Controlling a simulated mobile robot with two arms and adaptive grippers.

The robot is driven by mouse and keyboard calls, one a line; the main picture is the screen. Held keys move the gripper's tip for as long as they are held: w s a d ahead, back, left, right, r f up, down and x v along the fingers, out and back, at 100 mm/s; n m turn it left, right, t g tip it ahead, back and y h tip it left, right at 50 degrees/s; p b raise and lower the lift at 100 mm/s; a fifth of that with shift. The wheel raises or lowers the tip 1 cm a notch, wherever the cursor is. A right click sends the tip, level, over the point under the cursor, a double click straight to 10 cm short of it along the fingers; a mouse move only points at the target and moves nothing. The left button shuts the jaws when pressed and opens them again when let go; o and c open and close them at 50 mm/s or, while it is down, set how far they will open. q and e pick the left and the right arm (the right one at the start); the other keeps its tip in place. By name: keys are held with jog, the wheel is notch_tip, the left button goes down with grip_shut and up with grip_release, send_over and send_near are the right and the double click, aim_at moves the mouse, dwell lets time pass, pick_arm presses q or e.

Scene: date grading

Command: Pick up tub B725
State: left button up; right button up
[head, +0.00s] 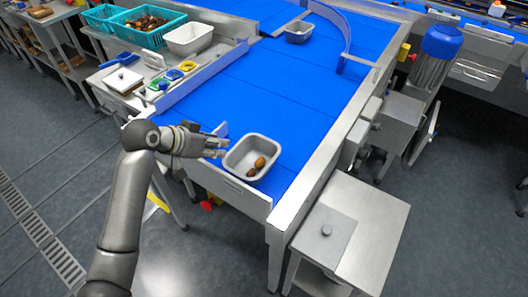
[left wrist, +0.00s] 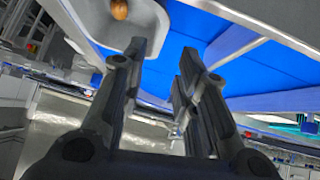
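A grey tub (head: 252,158) with a few brown dates in it sits on the blue belt near its front end. I cannot read a label on it. My left gripper (head: 222,147) is just left of the tub, its fingers pointing at the tub's left side. In the left wrist view the two fingers (left wrist: 165,62) are apart with nothing between them, and part of the tub (left wrist: 90,22) shows at upper left with a date in it. My right gripper is not in view.
A metal side shelf (head: 128,104) at left holds a white scale, small coloured items, a white bin (head: 190,38) and teal crates (head: 150,38). Metal guides (head: 340,130) edge the belt (head: 270,95). A steel stand (head: 345,235) is at front right.

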aim_at(237, 147)
pick_arm(q)
jog(key=x, duration=0.5)
jog(key=shift+d+p, duration=0.1)
jog(key=shift+p, duration=0.2)
jog(key=shift+w+d+f, duration=0.2)
jog(key=shift+w+d, duration=0.05)
jog(key=shift+d, duration=0.05)
jog(key=p+x, duration=0.1)
jog(key=x, duration=0.2)
jog(key=shift+w+d+f, duration=0.2)
jog(key=shift+d, duration=0.1)
jog(key=shift+w+d+f, duration=0.15)
jog(key=shift+w+f, duration=0.1)
jog(key=shift+f, duration=0.1)
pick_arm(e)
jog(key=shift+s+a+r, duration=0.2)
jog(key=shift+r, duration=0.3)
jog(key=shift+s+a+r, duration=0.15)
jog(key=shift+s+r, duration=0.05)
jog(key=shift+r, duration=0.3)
pick_arm(q)
jog(key=shift+c, duration=0.2)
grip_shut()
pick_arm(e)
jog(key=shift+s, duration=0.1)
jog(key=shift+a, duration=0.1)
